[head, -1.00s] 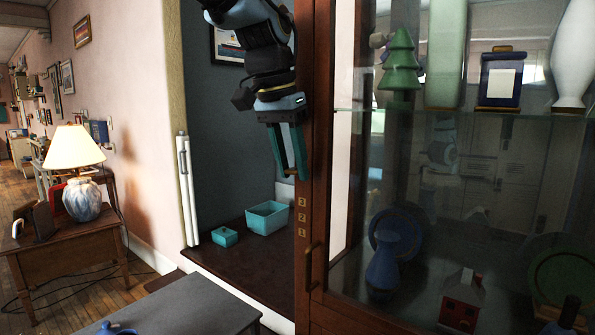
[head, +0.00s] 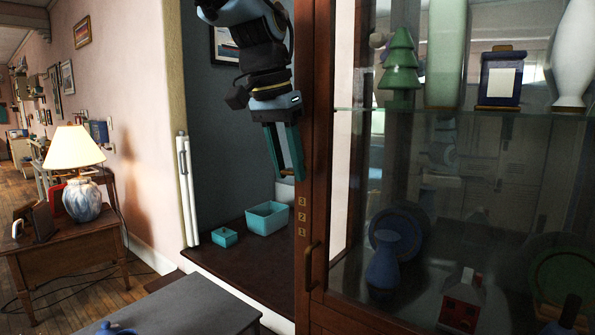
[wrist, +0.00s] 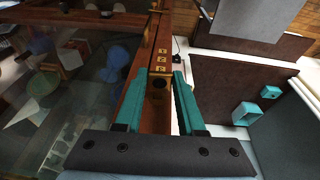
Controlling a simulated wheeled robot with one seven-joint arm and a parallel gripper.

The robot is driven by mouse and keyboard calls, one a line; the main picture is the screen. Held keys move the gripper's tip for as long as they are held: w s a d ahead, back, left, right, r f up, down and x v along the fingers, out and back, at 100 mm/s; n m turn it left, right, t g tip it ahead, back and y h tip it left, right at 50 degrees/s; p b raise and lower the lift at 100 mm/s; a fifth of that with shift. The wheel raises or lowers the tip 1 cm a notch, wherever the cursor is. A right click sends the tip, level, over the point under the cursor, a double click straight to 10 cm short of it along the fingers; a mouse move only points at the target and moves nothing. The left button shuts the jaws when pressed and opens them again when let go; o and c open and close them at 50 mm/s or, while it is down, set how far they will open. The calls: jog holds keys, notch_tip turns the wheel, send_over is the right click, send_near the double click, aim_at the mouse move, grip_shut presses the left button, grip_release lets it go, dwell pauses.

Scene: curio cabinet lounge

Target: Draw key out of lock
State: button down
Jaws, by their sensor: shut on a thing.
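The display cabinet's wooden door frame (head: 313,120) stands right of centre in the head view, with glass to its right. My gripper (head: 290,180) points down beside the frame's left edge; its teal fingers partly pass behind the frame. In the wrist view my gripper (wrist: 162,72) has its two fingers either side of a small brassy piece with a dark round spot (wrist: 159,83), which looks like the key or lock fitting. The gripper is shut on it. Whether the key's shaft is still inside the lock cannot be made out.
Number tags 3, 2, 1 (head: 301,217) and a door handle (head: 312,266) are on the frame. Behind the glass are a green tree (head: 402,68) and a blue vase (head: 383,268). An open teal box (head: 267,217) and a small lidded box (head: 225,237) sit on a dark surface at left.

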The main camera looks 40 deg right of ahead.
jog(key=shift+a, duration=0.15)
dwell(0.3)
jog(key=shift+s+a+b, duration=0.2)
jog(key=shift+a, duration=0.55)
jog(key=shift+s+a+b, duration=0.2)
jog(key=shift+a, duration=0.5)
jog(key=shift+s+a+b, duration=0.2)
jog(key=shift+a, duration=0.55)
